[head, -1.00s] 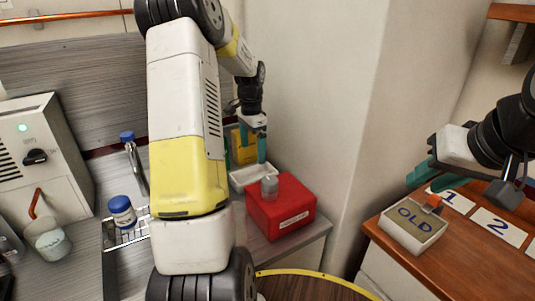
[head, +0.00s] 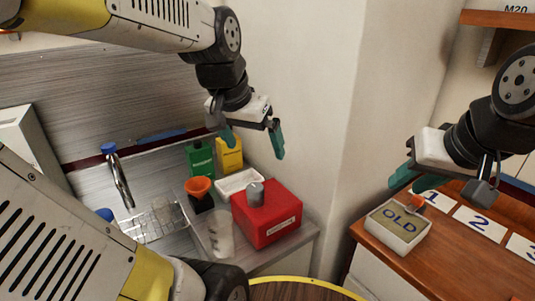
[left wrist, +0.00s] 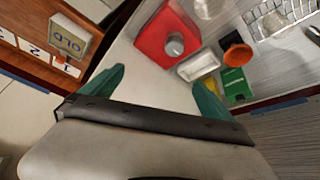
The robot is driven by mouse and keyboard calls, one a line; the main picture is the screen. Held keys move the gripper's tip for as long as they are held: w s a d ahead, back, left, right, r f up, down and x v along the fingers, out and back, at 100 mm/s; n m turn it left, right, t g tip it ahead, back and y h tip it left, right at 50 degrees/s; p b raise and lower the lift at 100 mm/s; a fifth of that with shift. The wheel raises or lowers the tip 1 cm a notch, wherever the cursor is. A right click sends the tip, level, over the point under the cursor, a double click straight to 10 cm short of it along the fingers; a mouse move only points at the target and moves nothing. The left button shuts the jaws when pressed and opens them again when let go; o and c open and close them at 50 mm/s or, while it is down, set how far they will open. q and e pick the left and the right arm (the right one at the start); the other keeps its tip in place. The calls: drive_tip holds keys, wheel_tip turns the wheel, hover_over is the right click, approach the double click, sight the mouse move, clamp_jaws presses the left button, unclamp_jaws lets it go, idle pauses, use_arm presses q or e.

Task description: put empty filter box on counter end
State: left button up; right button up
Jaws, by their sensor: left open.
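A green box (head: 200,158) and a yellow box (head: 229,153) stand side by side at the back of the grey counter (head: 265,262); I cannot tell which is the empty filter box. The green box also shows in the left wrist view (left wrist: 235,84), beside a finger. My left gripper (head: 253,142) is open and empty, raised above the yellow box and a white tray (head: 239,184). It also shows in the left wrist view (left wrist: 158,84). My right gripper (head: 405,176) hangs above the tray marked OLD (head: 398,228); its jaw opening is unclear.
A red box (head: 268,213) with a grey knob on top (head: 255,194) stands at the counter's right end. An orange funnel (head: 198,186), a clear beaker (head: 220,237) and a wire rack (head: 155,220) are left of it. A wall corner separates the counter from the wooden shelf (head: 470,264).

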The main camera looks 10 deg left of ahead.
use_arm(q)
drive_tip(key=s+d+n+t, duration=0.1)
drive_tip(key=s+d, duration=0.1)
drive_tip(key=s, duration=0.3)
drive_tip(key=shift+s+f+n+h, duration=0.25)
drive_tip(key=shift+s+n+h, duration=0.05)
drive_tip(key=shift+s+h, duration=0.1)
drive_tip(key=shift+c, duration=0.2)
